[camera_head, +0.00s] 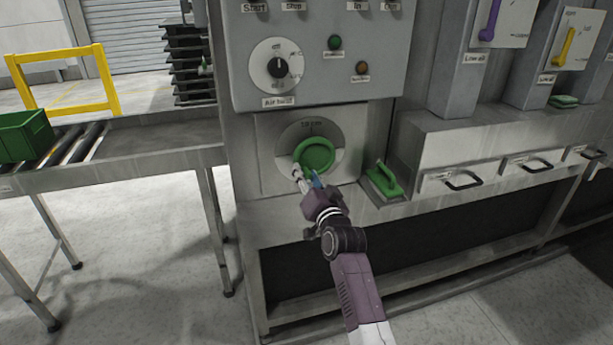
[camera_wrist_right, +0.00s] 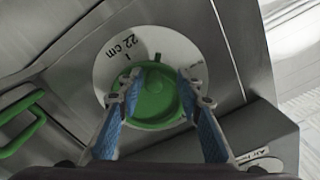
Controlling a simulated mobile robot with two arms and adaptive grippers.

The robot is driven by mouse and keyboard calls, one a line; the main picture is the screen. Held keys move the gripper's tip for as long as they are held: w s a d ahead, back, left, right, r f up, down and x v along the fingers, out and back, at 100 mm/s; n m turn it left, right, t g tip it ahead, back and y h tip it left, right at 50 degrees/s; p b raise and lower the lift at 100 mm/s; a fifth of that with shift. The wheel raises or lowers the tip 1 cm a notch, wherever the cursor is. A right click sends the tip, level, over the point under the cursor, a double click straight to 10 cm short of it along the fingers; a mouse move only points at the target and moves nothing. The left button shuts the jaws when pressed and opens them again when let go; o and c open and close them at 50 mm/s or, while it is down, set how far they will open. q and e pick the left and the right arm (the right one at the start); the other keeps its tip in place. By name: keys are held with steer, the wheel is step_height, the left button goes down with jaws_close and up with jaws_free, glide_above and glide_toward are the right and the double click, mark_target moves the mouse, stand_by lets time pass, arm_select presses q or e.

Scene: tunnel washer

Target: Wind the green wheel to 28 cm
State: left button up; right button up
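The green wheel (camera_head: 318,154) sits on a round pale dial plate on the front of the grey machine. In the right wrist view the green wheel (camera_wrist_right: 157,98) lies between my fingers, with a small green tab on its rim. The dial plate (camera_wrist_right: 112,67) reads "22 cm" there. My right gripper (camera_head: 308,177) is at the wheel's lower left in the head view. In the wrist view my right gripper (camera_wrist_right: 160,85) has its blue-padded fingers spread apart, their tips over opposite sides of the wheel. Whether they touch it I cannot tell. My left gripper is not in view.
A control panel (camera_head: 320,85) with a black dial knob is above the wheel. A green handle (camera_head: 384,180) stands to its right on a ledge. Drawers with black handles (camera_head: 463,181) are farther right. A roller conveyor (camera_head: 150,135) with a green crate (camera_head: 24,135) is left.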

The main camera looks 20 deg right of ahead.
steer(key=shift+s+d+f, duration=0.1)
steer(key=shift+d, duration=0.05)
steer(key=shift+s, duration=0.25)
steer(key=s, duration=1.1)
steer(key=shift+s, duration=0.2)
steer(key=shift+w+d, duration=0.1)
